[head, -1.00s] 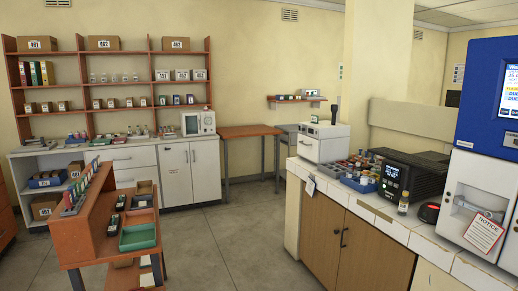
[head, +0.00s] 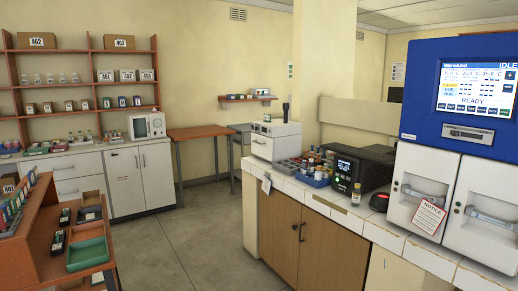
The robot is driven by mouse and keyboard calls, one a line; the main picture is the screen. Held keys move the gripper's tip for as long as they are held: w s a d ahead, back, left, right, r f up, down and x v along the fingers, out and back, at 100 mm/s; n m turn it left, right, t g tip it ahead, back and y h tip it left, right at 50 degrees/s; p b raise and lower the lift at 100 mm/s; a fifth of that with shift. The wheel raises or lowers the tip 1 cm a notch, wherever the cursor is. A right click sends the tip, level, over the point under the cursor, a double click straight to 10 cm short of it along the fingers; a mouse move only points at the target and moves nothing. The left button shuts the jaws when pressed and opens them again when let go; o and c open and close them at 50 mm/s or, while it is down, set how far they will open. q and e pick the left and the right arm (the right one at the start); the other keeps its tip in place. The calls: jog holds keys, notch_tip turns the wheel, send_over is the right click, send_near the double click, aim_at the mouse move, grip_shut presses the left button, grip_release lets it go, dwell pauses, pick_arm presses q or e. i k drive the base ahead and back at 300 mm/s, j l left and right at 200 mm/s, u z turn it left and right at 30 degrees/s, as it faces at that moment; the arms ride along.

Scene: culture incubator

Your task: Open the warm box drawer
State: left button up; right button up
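A blue and white incubator cabinet (head: 427,88) stands on the right end of the counter in the head view. I take it for the warm box, but cannot read its name surely. Its lit screen (head: 478,84) shows IDLE and READY. Below are two white fronts, left (head: 421,180) and right (head: 486,235), each with a bar handle; both look shut. The right front is cut by the picture edge. A NOTICE tag (head: 430,217) hangs on the left front. Neither of my grippers is in view.
The tiled counter (head: 380,228) holds a dark box with a small display (head: 362,168), a vial (head: 356,194), a blue tray of bottles (head: 314,180) and a white device (head: 275,141). An orange rack (head: 32,250) stands at left. The floor (head: 190,240) between is clear.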

aim_at(262, 147)
jog(key=i+j, duration=0.1)
jog(key=i, duration=2.7)
jog(key=j+u, duration=0.05)
jog(key=j, duration=0.05)
